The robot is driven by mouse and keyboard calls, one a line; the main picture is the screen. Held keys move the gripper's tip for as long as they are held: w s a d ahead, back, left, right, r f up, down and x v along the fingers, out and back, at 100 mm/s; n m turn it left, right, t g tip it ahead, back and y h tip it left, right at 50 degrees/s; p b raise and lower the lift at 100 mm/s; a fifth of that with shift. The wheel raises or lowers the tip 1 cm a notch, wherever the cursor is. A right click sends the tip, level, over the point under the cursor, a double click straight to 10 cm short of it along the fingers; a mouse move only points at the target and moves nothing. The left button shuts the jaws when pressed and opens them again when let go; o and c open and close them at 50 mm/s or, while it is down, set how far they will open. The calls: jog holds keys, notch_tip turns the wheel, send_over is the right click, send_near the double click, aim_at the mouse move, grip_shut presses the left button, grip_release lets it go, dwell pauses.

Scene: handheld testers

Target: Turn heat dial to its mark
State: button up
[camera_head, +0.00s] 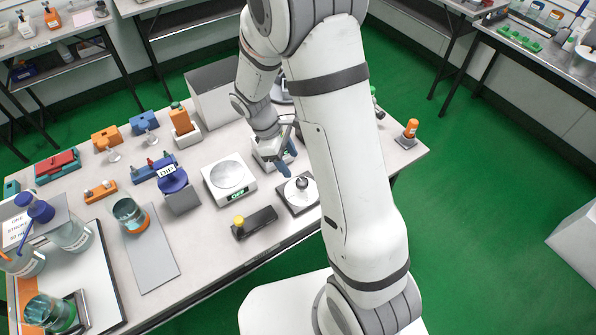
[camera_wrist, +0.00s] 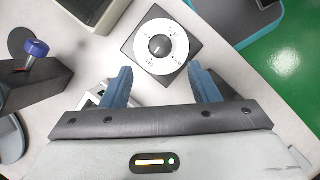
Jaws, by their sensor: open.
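The heat dial is a dark round knob (camera_wrist: 160,45) on a white marked disc (camera_wrist: 146,58) set in a dark square plate (camera_wrist: 187,42). In the head view its plate (camera_head: 285,206) lies near the table's front edge, right of the scale. The small lettering on the disc is too blurred to read. My gripper (camera_wrist: 160,72) is open and empty, with blue fingers apart at the near side of the dial. In the head view my gripper (camera_head: 284,166) hangs just behind the knob, and my arm hides part of the table there.
A white scale (camera_head: 230,180) stands left of the dial, and a dark block with a yellow knob (camera_head: 254,221) sits in front of the scale. A grey box (camera_head: 213,96) stands behind.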

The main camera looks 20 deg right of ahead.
aim_at(301, 181)
jog(key=x, duration=0.8)
jog(key=shift+f, duration=0.15)
jog(key=shift+c, duration=0.5)
jog(key=shift+a, duration=0.1)
jog(key=c, duration=0.7)
jog(key=shift+c, duration=0.8)
jog(key=shift+w, duration=0.1)
